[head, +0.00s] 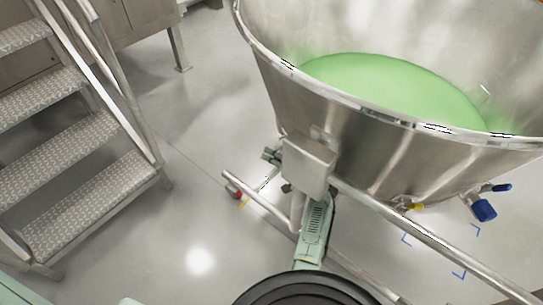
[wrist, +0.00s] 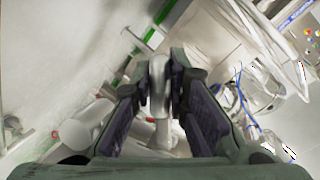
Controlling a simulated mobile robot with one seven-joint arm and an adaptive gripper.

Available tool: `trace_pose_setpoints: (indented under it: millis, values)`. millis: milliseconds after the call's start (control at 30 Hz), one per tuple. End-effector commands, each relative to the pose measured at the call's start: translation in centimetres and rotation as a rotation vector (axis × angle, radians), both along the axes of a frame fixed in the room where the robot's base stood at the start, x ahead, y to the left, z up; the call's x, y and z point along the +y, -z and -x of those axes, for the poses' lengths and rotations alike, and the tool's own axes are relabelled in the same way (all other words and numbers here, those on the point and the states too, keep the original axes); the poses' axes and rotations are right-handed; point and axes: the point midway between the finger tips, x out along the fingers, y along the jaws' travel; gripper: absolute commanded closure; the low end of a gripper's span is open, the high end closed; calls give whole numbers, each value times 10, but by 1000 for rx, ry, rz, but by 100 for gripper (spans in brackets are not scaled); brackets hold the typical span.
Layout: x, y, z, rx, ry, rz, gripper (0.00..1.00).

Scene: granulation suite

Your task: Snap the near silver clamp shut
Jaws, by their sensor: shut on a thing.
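In the wrist view my gripper (wrist: 161,92) has its two dark-padded fingers closed on a rounded silver piece (wrist: 158,68). It looks like part of the near silver clamp, but its full shape is hidden by the fingers, and I cannot tell how far the clamp is closed. In the head view my pale green arm (head: 315,232) reaches under the large steel bowl (head: 345,120). My gripper is hidden there behind a steel box (head: 308,163) on the bowl's side, and no clamp shows clearly.
The bowl holds green material (head: 395,85). A steel frame rail (head: 440,242) runs below it, with a blue-handled valve (head: 484,209) at right. Metal steps (head: 75,150) stand at left. The floor (head: 200,215) between the steps and the frame is clear.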

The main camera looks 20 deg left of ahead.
Motion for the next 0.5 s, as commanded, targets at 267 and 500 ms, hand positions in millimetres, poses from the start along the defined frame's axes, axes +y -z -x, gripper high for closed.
trace_pose_setpoints:
  millis: [267, 500]
  values:
    - [0, 0, 0, 0, 0, 0, 100]
    - [0, 0, 0, 0, 0, 0, 100]
